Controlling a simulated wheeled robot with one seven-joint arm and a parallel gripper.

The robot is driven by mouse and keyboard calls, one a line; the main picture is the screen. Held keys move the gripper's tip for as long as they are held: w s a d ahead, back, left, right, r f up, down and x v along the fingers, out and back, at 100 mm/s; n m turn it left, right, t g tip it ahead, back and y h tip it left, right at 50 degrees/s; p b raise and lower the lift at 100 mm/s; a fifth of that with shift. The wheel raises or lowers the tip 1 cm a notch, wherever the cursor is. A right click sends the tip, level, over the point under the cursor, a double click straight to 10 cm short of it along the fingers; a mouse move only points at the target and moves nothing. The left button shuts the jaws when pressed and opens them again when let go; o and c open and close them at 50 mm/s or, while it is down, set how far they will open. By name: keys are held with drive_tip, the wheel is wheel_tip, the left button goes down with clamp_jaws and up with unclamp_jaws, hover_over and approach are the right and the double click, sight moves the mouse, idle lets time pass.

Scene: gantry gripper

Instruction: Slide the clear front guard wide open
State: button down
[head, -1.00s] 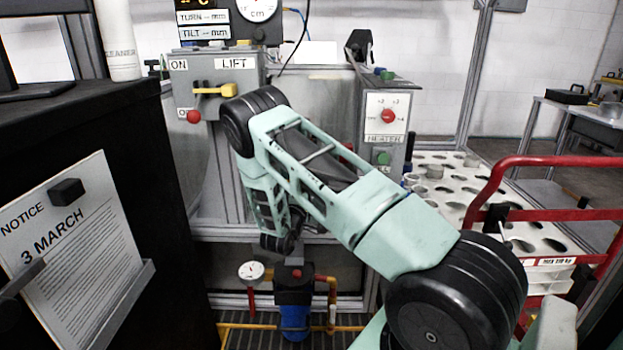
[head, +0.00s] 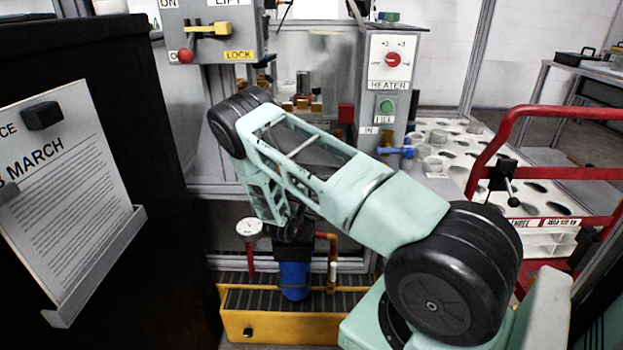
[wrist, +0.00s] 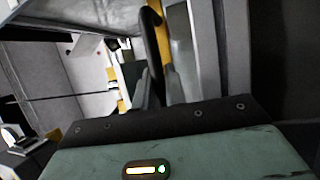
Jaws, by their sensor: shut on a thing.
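In the wrist view my gripper (wrist: 157,88) has its two fingers close together around the lower part of a black upright handle (wrist: 151,45). The handle stands beside a yellow edge strip (wrist: 165,50). A pale, see-through panel (wrist: 181,40), which looks like the clear front guard, lies just right of the strip. In the head view my arm covers the gripper and the handle, and the guard's outline is hard to make out. How far the guard is open cannot be told.
The control box (head: 236,25) with a yellow lever and LOCK label hangs at upper left. The heater post (head: 389,75) stands right of the machine. A black cabinet (head: 150,130) is close on the left. A red rail (head: 490,150) and holed white table (head: 455,150) are right.

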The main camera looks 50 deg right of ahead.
drive_tip(key=c, duration=1.5)
unclamp_jaws()
drive_tip(key=shift+o, duration=0.2)
drive_tip(key=v, duration=1.7)
drive_tip(key=shift+a+p, duration=0.25)
drive_tip(key=shift+p, duration=0.05)
